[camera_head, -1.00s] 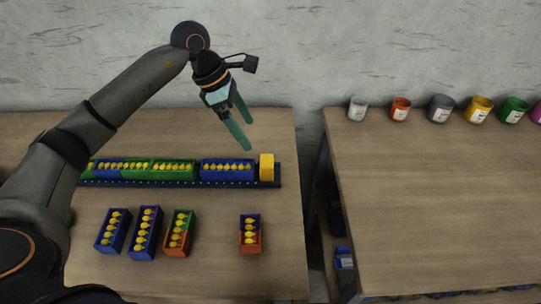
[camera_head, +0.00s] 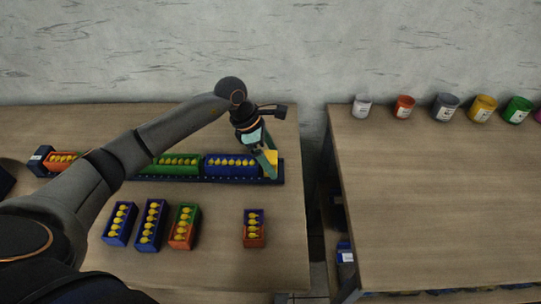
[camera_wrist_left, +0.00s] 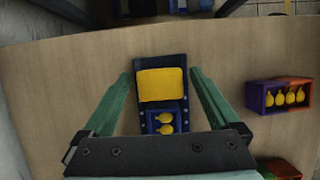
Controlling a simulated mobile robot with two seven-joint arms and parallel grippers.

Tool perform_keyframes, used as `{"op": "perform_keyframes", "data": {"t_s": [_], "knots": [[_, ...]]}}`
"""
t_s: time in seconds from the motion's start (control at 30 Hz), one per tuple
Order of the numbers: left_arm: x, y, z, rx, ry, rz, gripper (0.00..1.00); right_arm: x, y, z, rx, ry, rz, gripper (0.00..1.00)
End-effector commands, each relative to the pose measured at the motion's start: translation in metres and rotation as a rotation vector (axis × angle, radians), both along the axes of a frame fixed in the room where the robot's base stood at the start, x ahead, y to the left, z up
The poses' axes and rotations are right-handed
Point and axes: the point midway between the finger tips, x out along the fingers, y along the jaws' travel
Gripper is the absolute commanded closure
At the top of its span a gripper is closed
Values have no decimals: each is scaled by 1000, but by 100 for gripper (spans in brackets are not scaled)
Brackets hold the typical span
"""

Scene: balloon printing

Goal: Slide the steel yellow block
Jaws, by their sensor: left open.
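The yellow block (camera_wrist_left: 162,84) sits at the end of the dark blue rail (camera_wrist_left: 146,63), against a blue box (camera_wrist_left: 165,122) holding yellow pieces. In the head view the yellow block (camera_head: 271,158) is partly hidden by my left gripper (camera_head: 268,164). My left gripper is open, with its green fingers on either side of the block and apart from it in the left wrist view (camera_wrist_left: 160,78). My right gripper is not in view.
Several small boxes with yellow pieces stand in front of the rail, such as one at the right (camera_head: 253,229). A gap separates this table from the right table (camera_head: 430,210), which has several paint cups (camera_head: 446,106) along its back.

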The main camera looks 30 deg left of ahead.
Motion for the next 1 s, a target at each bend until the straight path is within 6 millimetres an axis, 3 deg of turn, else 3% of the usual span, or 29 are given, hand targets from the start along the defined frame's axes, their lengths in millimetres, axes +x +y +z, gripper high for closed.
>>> {"op": "perform_keyframes", "data": {"t_s": [0.1,0.9,1.0], "knots": [[0,0,0,0,0,0,5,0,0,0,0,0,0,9],[0,0,1,0,0,0,95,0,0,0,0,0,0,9],[0,0,1,0,0,0,100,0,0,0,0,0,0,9]]}}
